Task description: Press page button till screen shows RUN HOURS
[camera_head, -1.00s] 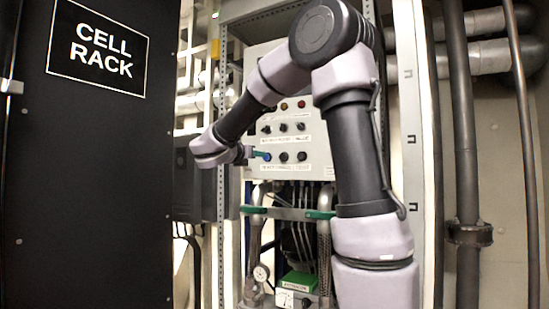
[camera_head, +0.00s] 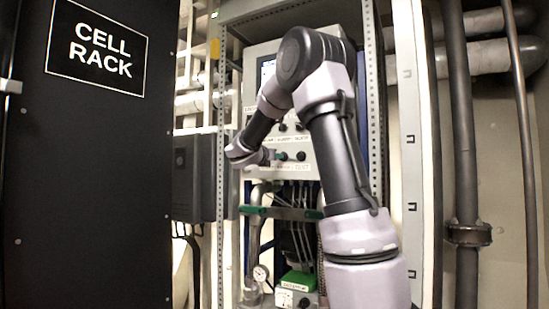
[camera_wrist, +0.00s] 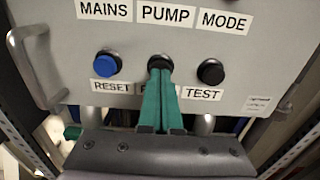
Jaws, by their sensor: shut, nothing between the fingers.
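My gripper (camera_wrist: 160,72) is shut and empty. Its green fingertips are at the middle black button (camera_wrist: 160,61) of the bottom row and appear to touch it; I cannot tell whether it is pressed in. The label under this button is mostly covered by my fingers; only a first letter like P shows. In the head view my gripper (camera_head: 280,156) is at the panel's lower row. The screen (camera_head: 267,72) shows as a bluish strip at the panel's upper left, mostly hidden by my arm. Its text cannot be read.
A blue RESET button (camera_wrist: 107,64) is close on the left and a black TEST button (camera_wrist: 211,72) close on the right. A metal handle (camera_wrist: 38,70) stands out at the panel's left. The black cell rack (camera_head: 85,180) stands left of the arm.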

